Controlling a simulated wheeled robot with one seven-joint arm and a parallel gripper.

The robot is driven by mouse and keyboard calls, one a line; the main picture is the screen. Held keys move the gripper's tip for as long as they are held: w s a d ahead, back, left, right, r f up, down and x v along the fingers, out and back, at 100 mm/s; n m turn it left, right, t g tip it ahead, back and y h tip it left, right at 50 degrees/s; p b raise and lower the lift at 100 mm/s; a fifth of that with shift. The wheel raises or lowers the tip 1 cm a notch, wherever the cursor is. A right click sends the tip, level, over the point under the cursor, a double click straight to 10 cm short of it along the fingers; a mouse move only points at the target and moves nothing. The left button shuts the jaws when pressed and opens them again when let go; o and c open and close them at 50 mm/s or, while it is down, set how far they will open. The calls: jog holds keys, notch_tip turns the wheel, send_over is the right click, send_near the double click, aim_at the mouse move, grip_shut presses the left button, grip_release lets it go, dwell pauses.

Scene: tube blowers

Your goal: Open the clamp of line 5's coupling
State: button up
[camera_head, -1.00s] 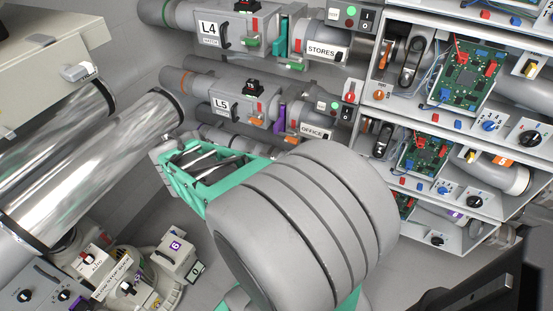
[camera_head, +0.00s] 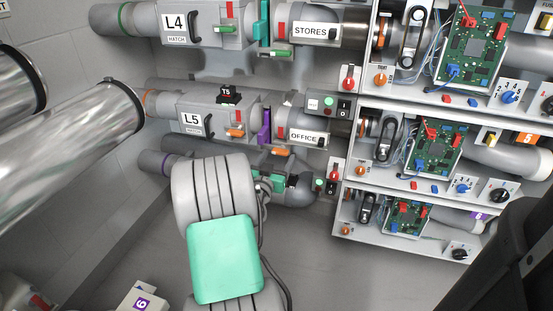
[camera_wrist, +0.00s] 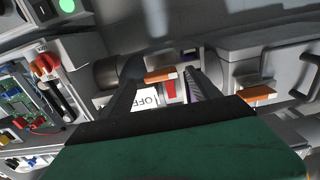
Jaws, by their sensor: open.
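Line 5 shows in the head view as the grey L5 hatch box (camera_head: 197,122), a purple plate (camera_head: 265,125) and the OFFICE-labelled section (camera_head: 303,136). In the wrist view, my gripper (camera_wrist: 162,70) is open, with one dark finger on each side of the OFFICE-side orange lever (camera_wrist: 160,76). I cannot tell whether the fingers touch it. The L5-side lever (camera_wrist: 256,94) lies outside the right finger. My arm hides much of the gripper in the head view.
Line L4 (camera_head: 205,25) runs above, with a green plate. A grey pipe with a purple ring (camera_head: 155,162) runs below. Circuit-board shelves (camera_head: 430,145) stand at the right, beside the couplings. Shiny metal pipes (camera_head: 70,130) are at the left. The floor (camera_head: 330,260) looks clear.

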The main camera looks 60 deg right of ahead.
jog(key=shift+w+d, duration=0.15)
jog(key=shift+d, duration=0.5)
jog(key=shift+c, duration=0.4)
grip_shut()
